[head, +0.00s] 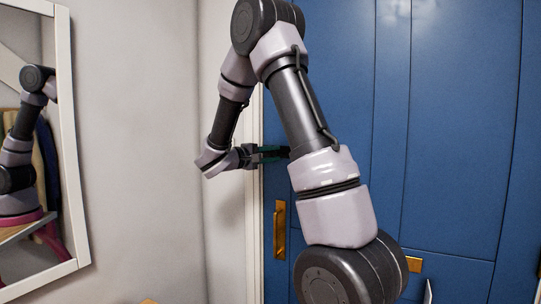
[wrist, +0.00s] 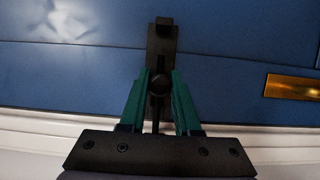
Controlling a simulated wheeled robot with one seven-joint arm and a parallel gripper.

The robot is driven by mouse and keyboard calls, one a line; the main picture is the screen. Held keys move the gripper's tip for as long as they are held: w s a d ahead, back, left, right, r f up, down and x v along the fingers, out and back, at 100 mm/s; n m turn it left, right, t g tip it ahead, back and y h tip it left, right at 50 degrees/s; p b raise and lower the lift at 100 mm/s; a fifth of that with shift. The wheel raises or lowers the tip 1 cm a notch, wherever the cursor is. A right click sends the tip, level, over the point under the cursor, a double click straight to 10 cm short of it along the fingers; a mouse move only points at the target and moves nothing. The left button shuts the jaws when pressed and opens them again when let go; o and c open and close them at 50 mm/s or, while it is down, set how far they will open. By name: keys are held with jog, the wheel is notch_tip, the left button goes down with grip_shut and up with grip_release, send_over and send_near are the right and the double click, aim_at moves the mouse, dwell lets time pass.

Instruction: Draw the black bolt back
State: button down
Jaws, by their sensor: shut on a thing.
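The black bolt (wrist: 161,42) is mounted on the blue door and shows in the wrist view as a dark upright plate with a round knob (wrist: 159,85). My gripper (wrist: 160,80) has its two green fingers on either side of the knob, shut on it. In the head view my gripper (head: 268,152) reaches the left edge of the blue door (head: 455,120). The bolt is hidden there behind the fingers and my arm. How far the bolt is drawn cannot be told.
A brass handle plate (head: 280,229) is on the door below my gripper, and shows at the right of the wrist view (wrist: 292,87). A white door frame (head: 255,225) runs beside the door's left edge. A white-framed mirror (head: 68,130) is on the left wall.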

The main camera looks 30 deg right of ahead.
jog(key=shift+s+d, duration=0.55)
jog(key=shift+s, duration=0.2)
jog(key=shift+s+d, duration=0.55)
jog(key=shift+s, duration=0.15)
jog(key=c, duration=0.6)
grip_release()
jog(key=shift+d, duration=0.1)
jog(key=v, duration=1.1)
